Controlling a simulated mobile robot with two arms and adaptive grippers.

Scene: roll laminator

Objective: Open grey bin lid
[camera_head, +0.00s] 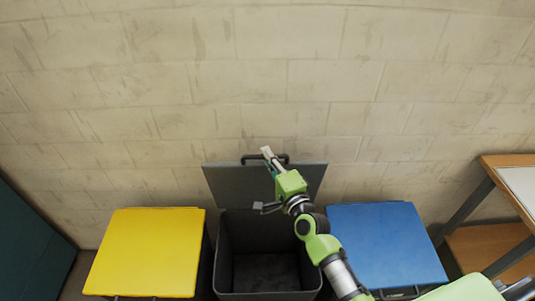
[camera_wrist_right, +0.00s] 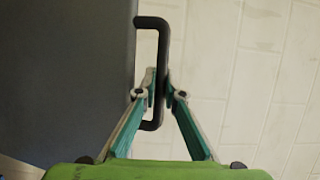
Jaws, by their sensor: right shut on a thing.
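The grey bin (camera_head: 268,294) stands open between two other bins, its inside dark and showing no contents. Its grey lid (camera_head: 233,186) is raised at the back, in front of the wall. A black bar handle (camera_head: 249,157) sits on the lid's upper edge. In the right wrist view, the handle (camera_wrist_right: 163,30) stands beside the dark lid (camera_wrist_right: 70,80). My right gripper (camera_head: 268,155) is at the handle. In the wrist view, the right gripper's fingers (camera_wrist_right: 159,93) close around the handle's bar. My left gripper is not in view.
A bin with a yellow lid (camera_head: 146,252) stands at left and one with a blue lid (camera_head: 385,245) at right, both shut. A wooden table (camera_head: 505,165) stands at far right. A block wall (camera_head: 250,70) rises behind.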

